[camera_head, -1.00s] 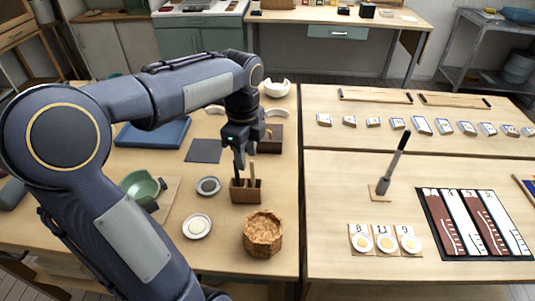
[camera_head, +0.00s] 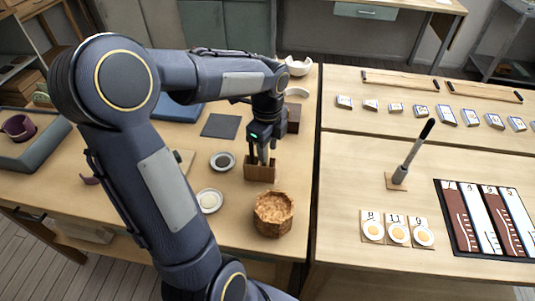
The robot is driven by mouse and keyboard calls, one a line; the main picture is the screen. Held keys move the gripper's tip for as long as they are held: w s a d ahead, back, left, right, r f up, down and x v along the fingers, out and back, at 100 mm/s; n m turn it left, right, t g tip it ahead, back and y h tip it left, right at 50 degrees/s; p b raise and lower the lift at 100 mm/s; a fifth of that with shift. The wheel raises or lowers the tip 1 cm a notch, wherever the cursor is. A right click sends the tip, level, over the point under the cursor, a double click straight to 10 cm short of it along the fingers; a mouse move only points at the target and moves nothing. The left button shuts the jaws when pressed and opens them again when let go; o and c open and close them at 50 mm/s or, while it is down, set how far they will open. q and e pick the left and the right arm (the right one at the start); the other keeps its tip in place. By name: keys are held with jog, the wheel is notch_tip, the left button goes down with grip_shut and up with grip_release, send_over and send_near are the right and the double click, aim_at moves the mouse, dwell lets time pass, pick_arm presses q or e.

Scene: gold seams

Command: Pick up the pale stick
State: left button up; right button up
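The small brown wooden holder (camera_head: 260,174) stands on the left table, near its right edge. My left gripper (camera_head: 262,158) points straight down at it, with its dark fingertips at the holder's top. The pale stick (camera_head: 264,154) stands upright in the holder and shows only as a narrow strip among the fingers. The fingers hide most of it, and I cannot tell whether they touch it. A darker stick beside it is not clearly seen now. My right gripper is not in view.
A woven basket (camera_head: 273,214) stands just in front of the holder. A dark dish (camera_head: 222,161) and a pale dish (camera_head: 209,201) lie to its left. A dark square mat (camera_head: 220,125) lies behind. A dark-handled brush (camera_head: 410,158) stands on the right table.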

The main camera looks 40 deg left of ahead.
pick_arm(q)
grip_shut()
jog(key=shift+r, duration=0.15)
